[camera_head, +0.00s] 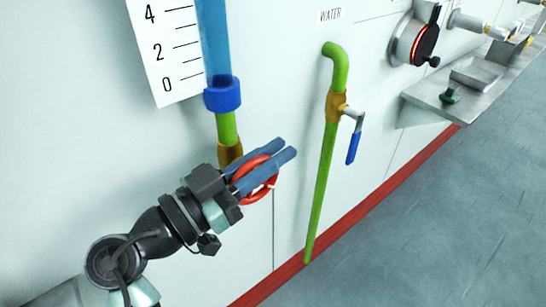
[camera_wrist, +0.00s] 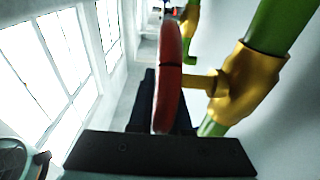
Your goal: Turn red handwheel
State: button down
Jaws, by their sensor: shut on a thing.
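The red handwheel (camera_head: 267,194) sits on a brass valve (camera_head: 230,154) on a green pipe below a blue level tube. My gripper (camera_head: 286,149) reaches in from the lower left, and its two blue fingers lie across the handwheel, shut on it. The fingers hide part of the wheel. In the wrist view the handwheel (camera_wrist: 168,80) shows nearly edge-on, upright, in front of the dark gripper parts. Its short brass stem joins the valve body (camera_wrist: 240,85) to its right. The exact finger contact is hard to make out there.
A green water pipe (camera_head: 321,180) with a blue lever (camera_head: 353,148) stands to the right of the handwheel. A scale board (camera_head: 168,50) hangs at upper left. A steel shelf (camera_head: 425,97) juts from the wall further right. The grey floor (camera_head: 420,220) is clear.

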jog(key=c, duration=0.9)
grip_release()
jog(key=shift+o, duration=0.2)
jog(key=shift+s+a, duration=0.1)
jog(key=shift+a, duration=0.05)
jog(key=v, duration=0.7)
jog(key=shift+a, duration=0.1)
